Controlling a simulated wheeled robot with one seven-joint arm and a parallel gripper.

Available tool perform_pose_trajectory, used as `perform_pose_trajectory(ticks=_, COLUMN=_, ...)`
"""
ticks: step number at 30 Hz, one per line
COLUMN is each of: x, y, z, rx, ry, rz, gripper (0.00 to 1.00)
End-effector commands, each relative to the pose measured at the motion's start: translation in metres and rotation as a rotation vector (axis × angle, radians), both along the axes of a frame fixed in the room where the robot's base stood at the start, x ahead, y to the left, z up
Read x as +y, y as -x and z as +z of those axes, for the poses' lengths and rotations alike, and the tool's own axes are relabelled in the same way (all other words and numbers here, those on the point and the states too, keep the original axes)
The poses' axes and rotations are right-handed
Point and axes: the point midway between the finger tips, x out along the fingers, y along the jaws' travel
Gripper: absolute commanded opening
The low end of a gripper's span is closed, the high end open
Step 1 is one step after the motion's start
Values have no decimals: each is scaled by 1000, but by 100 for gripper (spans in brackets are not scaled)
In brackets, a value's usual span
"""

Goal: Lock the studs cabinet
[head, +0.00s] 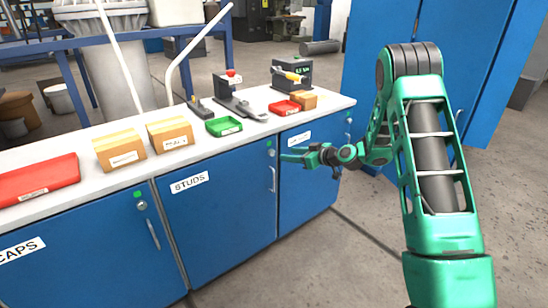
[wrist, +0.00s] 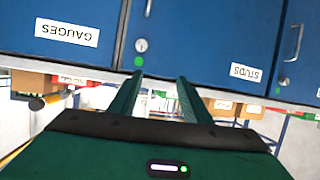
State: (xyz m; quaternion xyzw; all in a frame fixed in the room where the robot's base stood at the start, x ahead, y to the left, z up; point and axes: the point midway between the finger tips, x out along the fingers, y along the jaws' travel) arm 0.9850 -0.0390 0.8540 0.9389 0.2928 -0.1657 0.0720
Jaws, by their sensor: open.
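The blue studs cabinet (head: 217,215) has a white STUDS label (head: 189,182), a handle (head: 272,180) and a round lock (head: 271,153) with a small green mark above it. In the upside-down wrist view, the studs lock (wrist: 141,45) and its green mark (wrist: 139,61) are near the left fingertip, and the STUDS label (wrist: 244,72) is to the right. The door looks shut. My gripper (head: 287,157) is in front of the cabinets, just right of the studs lock. Its fingers (wrist: 160,78) are open and empty, apart from the lock. The lock's slot is too small to read.
The gauges cabinet (wrist: 60,20) is right of studs in the head view; the caps cabinet (head: 90,260) is left. The white counter (head: 75,148) above holds cardboard boxes (head: 170,134), a red tray (head: 38,182) and a green tray (head: 223,127). Floor in front is clear.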

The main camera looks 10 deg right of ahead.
Motion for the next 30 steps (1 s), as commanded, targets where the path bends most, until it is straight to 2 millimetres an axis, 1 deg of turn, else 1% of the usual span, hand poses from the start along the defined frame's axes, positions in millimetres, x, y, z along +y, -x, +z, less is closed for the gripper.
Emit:
perform_pose_trajectory(ticks=1, x=3, y=-8, z=-12, rx=-29, ry=-23, rz=-2, gripper=44)
perform_pose_trajectory(ticks=7, x=5, y=-34, z=-44, rx=-167, ry=-113, rz=-50, gripper=44)
perform_pose_trajectory(ticks=12, x=-1, y=-45, z=-68, rx=-248, ry=-177, rz=-112, gripper=44)
perform_pose_trajectory(ticks=15, x=-5, y=-48, z=-78, rx=-274, ry=-199, rz=-143, gripper=44)
perform_pose_trajectory(ticks=19, x=-8, y=-50, z=-84, rx=-290, ry=-212, rz=-163, gripper=44)
perform_pose_trajectory(ticks=23, x=-5, y=-56, z=-84, rx=-297, ry=-214, rz=-165, gripper=44)
perform_pose_trajectory(ticks=26, x=2, y=-67, z=-84, rx=-296, ry=-214, rz=-162, gripper=44)
perform_pose_trajectory(ticks=30, x=12, y=-89, z=-83, rx=-297, ry=-213, rz=-161, gripper=44)
